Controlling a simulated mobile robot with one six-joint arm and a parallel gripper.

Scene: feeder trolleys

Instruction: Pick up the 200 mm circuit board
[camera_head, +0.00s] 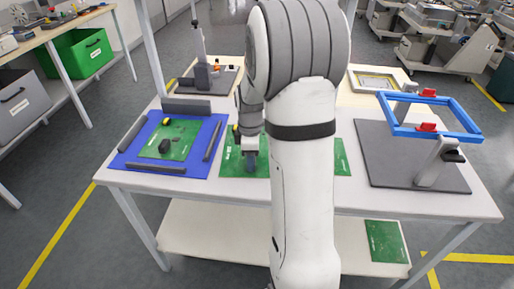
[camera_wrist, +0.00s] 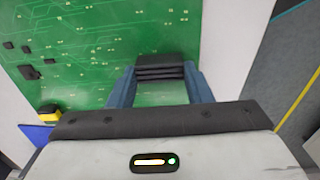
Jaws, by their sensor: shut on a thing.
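A large green circuit board (camera_head: 231,164) lies on the white table, partly hidden behind my arm. It fills the upper left of the wrist view (camera_wrist: 90,60), with small black chips at its left. My gripper (camera_head: 250,158) is over this board. In the wrist view its two blue-grey fingers (camera_wrist: 160,85) are shut on a black ribbed block (camera_wrist: 160,68) at the board. I cannot tell whether the board is lifted. A smaller green board (camera_head: 178,148) lies on a blue mat at the left. Another green board (camera_head: 385,240) lies on the lower shelf. No size marking is readable.
The blue mat (camera_head: 205,170) has dark bars along its edges. A blue frame (camera_head: 460,118) stands on clamps over a dark plate (camera_head: 385,170) at the right. A dark post fixture (camera_head: 202,75) stands at the back. White tabletop (camera_head: 235,190) along the front is clear.

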